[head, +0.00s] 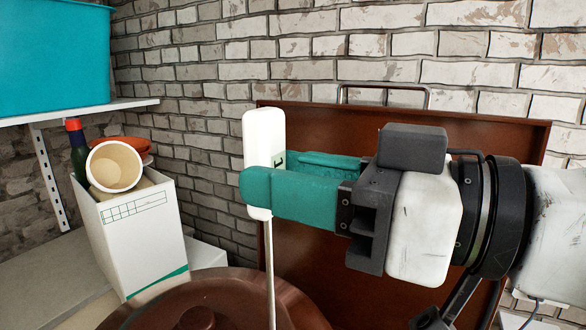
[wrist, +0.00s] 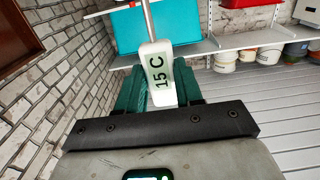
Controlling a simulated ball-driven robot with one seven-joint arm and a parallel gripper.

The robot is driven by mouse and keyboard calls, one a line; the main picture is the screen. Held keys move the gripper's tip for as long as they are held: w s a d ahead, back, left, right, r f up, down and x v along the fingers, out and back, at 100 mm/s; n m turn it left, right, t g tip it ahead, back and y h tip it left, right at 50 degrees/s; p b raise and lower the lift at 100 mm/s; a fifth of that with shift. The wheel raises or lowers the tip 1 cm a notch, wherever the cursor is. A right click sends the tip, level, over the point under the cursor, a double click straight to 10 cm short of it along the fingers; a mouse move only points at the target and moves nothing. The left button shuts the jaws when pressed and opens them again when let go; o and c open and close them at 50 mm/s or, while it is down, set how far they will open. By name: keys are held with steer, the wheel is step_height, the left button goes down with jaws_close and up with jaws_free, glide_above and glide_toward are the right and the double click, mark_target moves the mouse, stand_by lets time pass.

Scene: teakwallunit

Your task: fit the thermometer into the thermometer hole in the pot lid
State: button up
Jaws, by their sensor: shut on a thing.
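The thermometer has a white body (head: 263,130) with a thin metal probe (head: 269,275) pointing down in the head view. My gripper (head: 262,182) is shut on the white body, with its teal fingers on either side. In the wrist view my gripper (wrist: 160,88) holds the thermometer (wrist: 158,70), whose display reads 15 C. The brown pot lid (head: 245,289) is at the bottom of the head view, with its round knob (head: 196,319) partly cut off. The probe passes in front of the lid and leaves the frame. Its tip and the lid's hole are not visible.
A white box (head: 143,237) holding a bottle (head: 77,150) and a cream cup (head: 114,167) stands at the left. A teal bin (head: 52,60) sits on a wall shelf (head: 75,113). A brown panel (head: 450,120) leans by the brick wall behind my gripper.

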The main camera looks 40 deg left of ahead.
steer(key=shift+f+b, duration=0.7)
steer(key=shift+f, duration=0.55)
steer(key=shift+f+b, duration=5.2)
steer(key=shift+f, duration=1.4)
